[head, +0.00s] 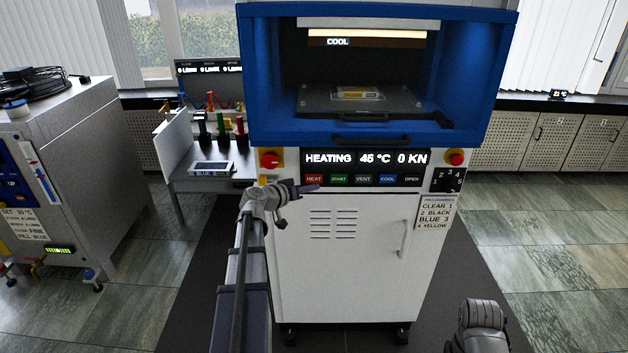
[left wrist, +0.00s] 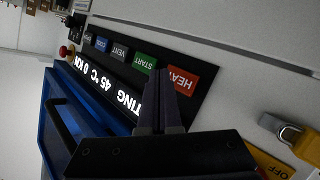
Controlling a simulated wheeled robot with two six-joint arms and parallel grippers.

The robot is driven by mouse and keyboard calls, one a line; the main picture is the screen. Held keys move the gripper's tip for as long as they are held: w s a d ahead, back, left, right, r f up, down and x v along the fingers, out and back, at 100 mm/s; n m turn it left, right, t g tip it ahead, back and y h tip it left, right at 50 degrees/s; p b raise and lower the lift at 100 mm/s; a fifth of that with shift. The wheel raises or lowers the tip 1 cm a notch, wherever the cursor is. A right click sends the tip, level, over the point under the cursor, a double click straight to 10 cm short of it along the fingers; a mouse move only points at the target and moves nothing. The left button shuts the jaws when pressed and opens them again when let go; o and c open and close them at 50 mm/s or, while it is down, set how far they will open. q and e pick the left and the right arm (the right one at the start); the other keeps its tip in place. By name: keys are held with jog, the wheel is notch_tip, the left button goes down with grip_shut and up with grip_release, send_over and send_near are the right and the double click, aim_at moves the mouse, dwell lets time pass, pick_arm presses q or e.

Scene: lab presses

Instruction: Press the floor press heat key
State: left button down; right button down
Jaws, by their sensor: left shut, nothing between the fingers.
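The floor press (head: 345,250) is a white cabinet with a blue-framed chamber on top. Its display (head: 365,158) reads HEATING, 45 °C, 0 KN. The red HEAT key (head: 314,179) is at the left end of the key row below the display. My left gripper (head: 308,188) is shut and empty, just below the HEAT key in the head view. In the left wrist view the red HEAT key (left wrist: 183,79) is beside the shut fingertips (left wrist: 158,80), which overlap the panel near the START key (left wrist: 144,63). I cannot tell whether they touch it.
A red knob (head: 269,160) on yellow is left of the display and another (head: 455,157) is at its right. A bench with colored clamps (head: 221,125) stands at the left, beside a grey machine (head: 75,180). Floor is open at the right.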

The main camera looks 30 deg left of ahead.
pick_arm(q)
jog(key=s+d, duration=0.1)
jog(key=s, duration=0.1)
jog(key=shift+s+d, duration=0.35)
dwell(0.6)
jog(key=s+d+f+m+g+h+p, duration=0.1)
jog(key=s+d+f+m+g+h, duration=0.2)
jog(key=d, duration=1)
jog(key=s+d+f+m+g+p, duration=0.1)
jog(key=d+f+m+g+p, duration=0.3)
jog(key=d, duration=1)
jog(key=s+d+f+g+y, duration=0.1)
jog(key=s+d+g+y, duration=0.2)
jog(key=s+d, duration=0.3)
jog(key=s+d+f+g+y+p, duration=0.1)
jog(key=s+d+g+y, duration=0.3)
jog(key=s+d, duration=0.3)
jog(key=s, duration=0.5)
jog(key=shift+s+g, duration=0.25)
jog(key=shift+g, duration=0.15)
